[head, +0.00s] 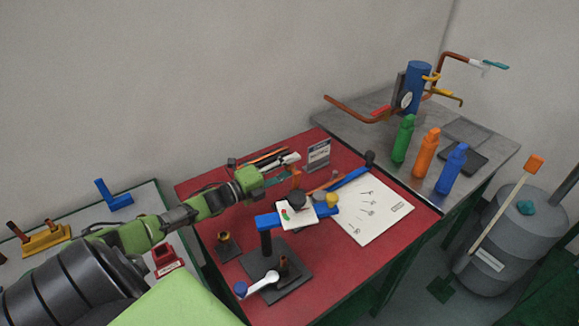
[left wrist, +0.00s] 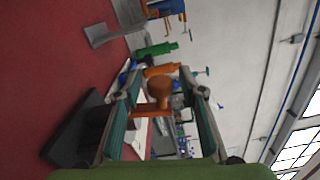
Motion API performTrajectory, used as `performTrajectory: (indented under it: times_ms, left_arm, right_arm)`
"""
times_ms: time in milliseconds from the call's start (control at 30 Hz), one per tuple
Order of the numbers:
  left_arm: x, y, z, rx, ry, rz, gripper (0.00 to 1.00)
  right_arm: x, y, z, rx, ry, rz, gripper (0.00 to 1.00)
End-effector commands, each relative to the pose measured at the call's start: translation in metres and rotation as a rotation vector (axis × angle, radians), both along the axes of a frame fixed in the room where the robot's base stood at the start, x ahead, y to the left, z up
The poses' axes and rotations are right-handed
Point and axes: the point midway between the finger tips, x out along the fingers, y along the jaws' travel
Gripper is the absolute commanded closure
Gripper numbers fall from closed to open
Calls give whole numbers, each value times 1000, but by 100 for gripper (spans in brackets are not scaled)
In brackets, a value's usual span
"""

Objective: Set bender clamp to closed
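The bender stands on the red table, with a black base (head: 277,270), a post, blue arms and a white plate (head: 297,214) bearing a black knob and a red-green mark. A long blue handle (head: 350,178) reaches up right to a black end. My left gripper (head: 287,170) is just behind the plate, its fingers spread. In the left wrist view my left gripper (left wrist: 163,112) is open, with an orange-brown part (left wrist: 157,97) showing between its teal fingers; I cannot tell whether they touch it. I cannot tell which part is the clamp. My right gripper is not in view.
A white marked sheet (head: 375,212) lies right of the bender. Green (head: 403,139), orange (head: 428,146) and blue (head: 451,169) bottles stand on the grey table.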

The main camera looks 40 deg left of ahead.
Motion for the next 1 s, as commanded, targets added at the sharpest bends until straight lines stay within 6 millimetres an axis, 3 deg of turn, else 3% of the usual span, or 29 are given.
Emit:
performTrajectory:
  times_ms: [33, 167, 200, 567, 1000]
  left_arm:
    - [0, 0, 0, 0, 0, 0, 63]
    - [0, 0, 0, 0, 0, 0, 97]
    - [0, 0, 0, 0, 0, 0, 100]
    - [-1, -3, 1, 39, -10, 1, 100]
    - [-8, -24, 4, 321, -93, 1, 100]
  right_arm:
    - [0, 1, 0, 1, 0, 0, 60]
    - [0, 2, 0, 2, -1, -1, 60]
    - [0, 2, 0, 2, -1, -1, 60]
    - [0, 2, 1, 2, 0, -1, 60]
    - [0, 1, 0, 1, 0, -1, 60]
